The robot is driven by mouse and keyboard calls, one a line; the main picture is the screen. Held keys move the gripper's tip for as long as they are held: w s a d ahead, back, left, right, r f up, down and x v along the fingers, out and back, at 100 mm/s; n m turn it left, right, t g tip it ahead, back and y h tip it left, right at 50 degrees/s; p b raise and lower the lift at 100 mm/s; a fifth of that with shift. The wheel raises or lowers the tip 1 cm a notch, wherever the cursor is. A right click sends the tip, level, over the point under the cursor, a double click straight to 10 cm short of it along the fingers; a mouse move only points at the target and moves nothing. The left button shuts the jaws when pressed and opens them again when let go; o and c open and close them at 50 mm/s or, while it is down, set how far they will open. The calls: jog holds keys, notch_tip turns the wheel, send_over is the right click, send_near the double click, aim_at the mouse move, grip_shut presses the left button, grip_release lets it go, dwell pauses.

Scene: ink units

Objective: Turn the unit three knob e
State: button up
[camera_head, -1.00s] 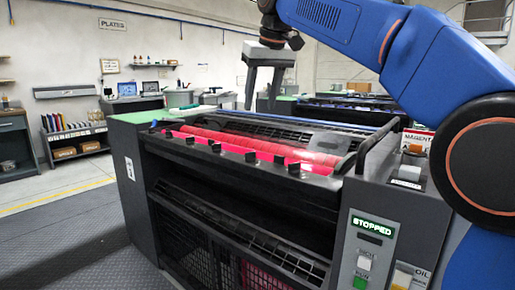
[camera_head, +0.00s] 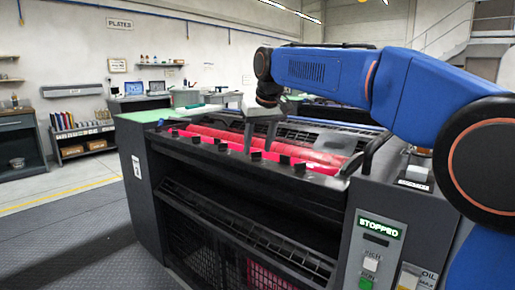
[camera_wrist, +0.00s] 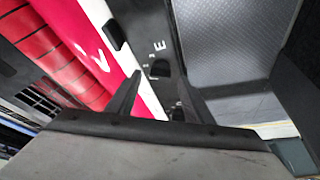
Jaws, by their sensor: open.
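A row of small black knobs runs along the front edge of the ink unit (camera_head: 255,185), below its red rollers (camera_head: 215,134). In the wrist view a white letter E marks the dark front strip, with a dark knob (camera_wrist: 160,68) close beside it. My gripper (camera_head: 259,147) is open and empty, pointing down over the front knob row. In the wrist view its two fingers (camera_wrist: 160,76) spread to either side of the space just short of that knob. I cannot tell whether they touch anything.
A green STOPPED display (camera_head: 380,227) sits on the control panel at the front right, with buttons below it. A black handle bar (camera_head: 376,152) rises at the unit's right end. Grey floor (camera_head: 75,250) is clear at the left.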

jog(key=shift+w+a+f, duration=0.1)
jog(key=shift+w+f, duration=0.1)
jog(key=shift+f, duration=0.35)
jog(key=c, duration=1)
jog(key=shift+c, duration=0.2)
